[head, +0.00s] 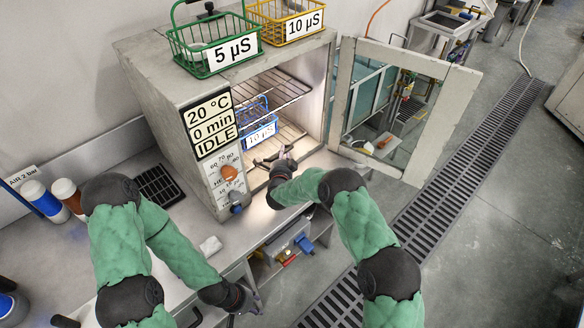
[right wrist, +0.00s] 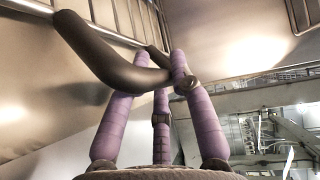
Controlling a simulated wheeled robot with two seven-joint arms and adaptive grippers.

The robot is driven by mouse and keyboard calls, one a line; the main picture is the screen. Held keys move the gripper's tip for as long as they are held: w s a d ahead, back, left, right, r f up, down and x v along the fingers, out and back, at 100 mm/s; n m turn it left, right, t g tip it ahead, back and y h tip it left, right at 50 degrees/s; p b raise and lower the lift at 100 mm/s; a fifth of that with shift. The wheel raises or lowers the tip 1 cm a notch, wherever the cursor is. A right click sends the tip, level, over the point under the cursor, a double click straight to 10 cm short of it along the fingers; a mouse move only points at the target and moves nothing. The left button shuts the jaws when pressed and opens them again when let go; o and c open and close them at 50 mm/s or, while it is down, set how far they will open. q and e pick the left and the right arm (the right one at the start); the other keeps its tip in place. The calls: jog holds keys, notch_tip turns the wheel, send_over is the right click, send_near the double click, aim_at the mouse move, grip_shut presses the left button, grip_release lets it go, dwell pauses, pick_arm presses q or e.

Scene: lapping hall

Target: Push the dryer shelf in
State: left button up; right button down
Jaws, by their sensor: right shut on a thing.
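The dryer (head: 170,90) stands on the bench with its door (head: 455,95) swung wide open to the right. Inside are wire shelves: an upper shelf (head: 285,92) and a lower shelf (head: 291,133) that bears a blue basket (head: 262,135) marked 10 µS. My right gripper (head: 283,152) is at the dryer's mouth, by the lower shelf's front. In the right wrist view its purple fingers (right wrist: 175,68) are shut on a dark curved handle (right wrist: 112,62) in front of the wire rack (right wrist: 120,32). My left gripper (head: 243,300) hangs low before the bench edge, its fingers unclear.
A green basket (head: 190,52) marked 5 µS and a yellow basket (head: 270,30) marked 10 µS stand on the dryer. Bottles (head: 45,200) stand at the bench's left.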

jog(key=shift+w+a+b, duration=0.3)
jog(key=shift+w+a, duration=0.1)
jog(key=shift+w, duration=0.15)
jog(key=shift+r, duration=0.15)
jog(key=shift+w, duration=0.1)
jog(key=c, duration=1.4)
grip_release()
jog(key=shift+r, duration=0.1)
jog(key=shift+c, duration=0.2)
jog(key=o, duration=0.4)
jog(key=shift+w+a, duration=0.1)
jog(key=shift+f, duration=0.2)
jog(key=shift+s+a+r, duration=0.15)
jog(key=shift+s+r, duration=0.05)
jog(key=shift+s, duration=1.05)
jog(key=shift+s+a+r, duration=0.15)
jog(key=shift+s+a, duration=0.05)
jog(key=shift+s, duration=1)
jog(key=shift+s+a+r, duration=0.15)
jog(key=shift+s+r, duration=0.05)
jog(key=shift+s, duration=1.05)
